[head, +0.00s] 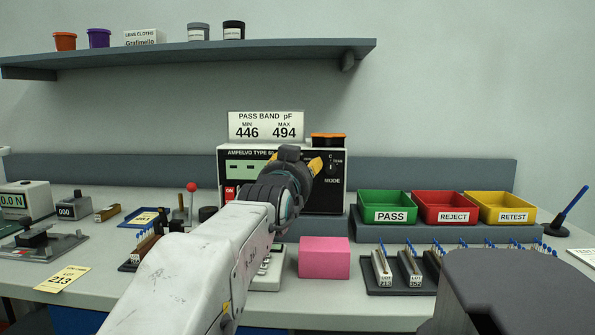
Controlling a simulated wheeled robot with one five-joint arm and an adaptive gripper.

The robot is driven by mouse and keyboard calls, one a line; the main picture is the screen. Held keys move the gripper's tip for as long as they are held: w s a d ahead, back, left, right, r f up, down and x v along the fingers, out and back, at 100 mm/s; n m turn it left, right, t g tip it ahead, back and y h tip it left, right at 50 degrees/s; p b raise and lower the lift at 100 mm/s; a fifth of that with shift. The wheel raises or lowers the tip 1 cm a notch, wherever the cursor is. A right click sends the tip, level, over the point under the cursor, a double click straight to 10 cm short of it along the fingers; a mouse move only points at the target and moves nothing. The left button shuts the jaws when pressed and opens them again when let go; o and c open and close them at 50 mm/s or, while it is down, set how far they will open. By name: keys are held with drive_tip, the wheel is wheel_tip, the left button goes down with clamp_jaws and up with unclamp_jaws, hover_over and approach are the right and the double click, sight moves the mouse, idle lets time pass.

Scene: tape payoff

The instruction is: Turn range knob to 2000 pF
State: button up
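The capacitance meter (229,170), a black-faced box marked AMPELVO TYPE, stands at the back middle of the bench. It has a pale green display (240,168), a red ON switch (230,192) and a small dial marked C and MODE (334,160) at the right. My gripper (294,165) is in front of the meter's panel, seen from behind, with yellow finger parts showing on both sides. Its fingertips are hidden, so I cannot tell whether it is open or touching anything. No range knob is visible; my arm and gripper cover the middle of the panel.
A PASS BAND sign (265,127) reading 446 to 494 stands above the meter. Green PASS (390,217), red REJECT (444,217) and yellow RETEST (507,217) bins stand right. A pink block (324,258) and component racks (400,290) lie in front. A shelf (190,57) hangs above.

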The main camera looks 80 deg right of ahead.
clamp_jaws()
drive_tip(key=shift+n+h+b, duration=0.3)
drive_tip(key=shift+n+b, duration=1.6)
drive_tip(key=shift+n, duration=0.4)
unclamp_jaws()
drive_tip(key=shift+w, duration=0.1)
drive_tip(key=shift+a, duration=0.1)
drive_tip(key=a, duration=1.2)
drive_tip(key=shift+w+f, duration=0.25)
drive_tip(key=shift+f, duration=0.05)
